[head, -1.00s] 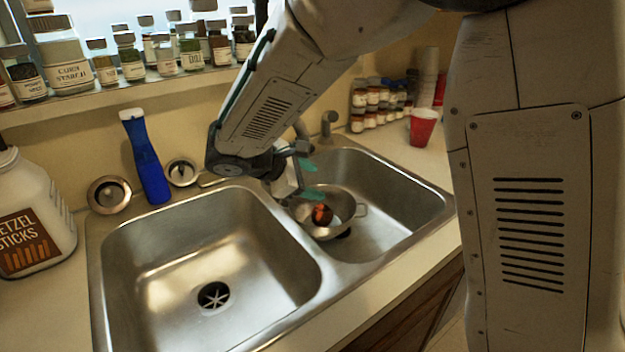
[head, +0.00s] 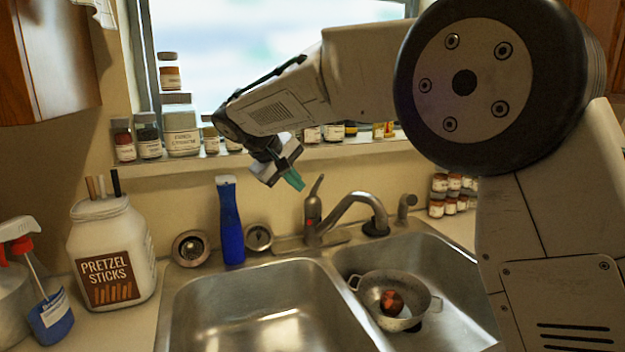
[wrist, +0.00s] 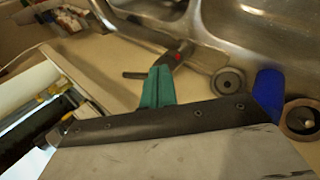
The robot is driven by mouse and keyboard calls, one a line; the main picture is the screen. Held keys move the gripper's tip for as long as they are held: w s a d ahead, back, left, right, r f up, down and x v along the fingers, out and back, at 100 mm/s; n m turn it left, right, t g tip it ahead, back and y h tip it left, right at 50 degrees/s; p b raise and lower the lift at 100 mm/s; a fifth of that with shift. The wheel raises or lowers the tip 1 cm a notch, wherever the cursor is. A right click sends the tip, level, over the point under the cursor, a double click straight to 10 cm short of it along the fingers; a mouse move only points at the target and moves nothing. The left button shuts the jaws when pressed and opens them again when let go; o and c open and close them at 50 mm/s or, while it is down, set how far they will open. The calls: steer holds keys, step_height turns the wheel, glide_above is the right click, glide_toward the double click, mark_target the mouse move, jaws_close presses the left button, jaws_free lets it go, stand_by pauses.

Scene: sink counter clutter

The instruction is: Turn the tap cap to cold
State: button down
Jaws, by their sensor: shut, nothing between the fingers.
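The tap (head: 313,218) is metal and stands behind the two sink basins. It has a cap with a thin lever (head: 317,186) pointing up, a red dot on its front and a spout (head: 350,203) curving to the right. My gripper (head: 294,181) is shut and empty, its teal fingertips up and left of the tap cap in the head view. In the wrist view the teal fingers (wrist: 157,88) are together, and the tap (wrist: 177,58) with its red dot shows just beyond them, partly hidden. I cannot tell the exact gap between them.
A blue bottle (head: 231,222) and a round strainer (head: 259,237) stand left of the tap. A colander (head: 382,310) holding a reddish ball sits in the right basin. Jars line the windowsill (head: 215,160) behind my arm. The left basin (head: 270,310) is empty.

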steer(key=w+a+r+m+y, duration=0.2)
steer(key=a+r+m, duration=0.25)
steer(key=r, duration=0.35)
steer(key=m, duration=0.1)
glide_toward(315, 186)
step_height(315, 186, down, 4)
steer(key=a, duration=0.2)
steer(key=d, duration=0.1)
steer(key=w+d, duration=0.1)
steer(key=d, duration=0.1)
steer(key=shift+w+d+f+t, duration=0.15)
steer(key=shift+w+d+t, duration=0.1)
steer(key=shift+w+t, duration=0.1)
steer(key=shift+d, duration=0.1)
